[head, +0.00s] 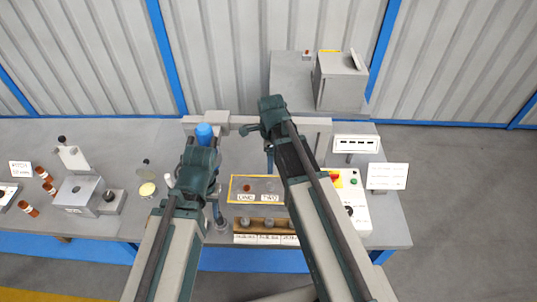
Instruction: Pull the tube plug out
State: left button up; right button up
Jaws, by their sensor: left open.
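I cannot single out the tube plug for certain. A blue rounded cap (204,132) stands at the grey crossbar, just beyond the wrist of my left arm. My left gripper (215,206) is open over the middle of the bench, left of the yellow-edged tray (232,188); its own wrist hides much of it. My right gripper (269,158) points down behind the tray, near the crossbar, mostly hidden by its arm; its jaws do not show clearly. Several reddish-brown tubes (42,172) lie at the left of the bench.
A wooden rack (267,225) with grey round pieces and labels stands in front of the tray. A control box (357,215) with a red button is at right. A grey block (75,193) is at left. A grey cabinet (340,82) stands at the back.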

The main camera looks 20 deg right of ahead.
aim_at(270, 184)
notch_tip(270, 184, down, 14)
jog(key=b, duration=1.3)
jog(key=shift+b, duration=0.35)
jog(key=shift+r, duration=0.1)
grip_shut()
jog(key=shift+r, duration=0.1)
jog(key=shift+r+p, duration=2.95)
jog(key=shift+p, duration=0.1)
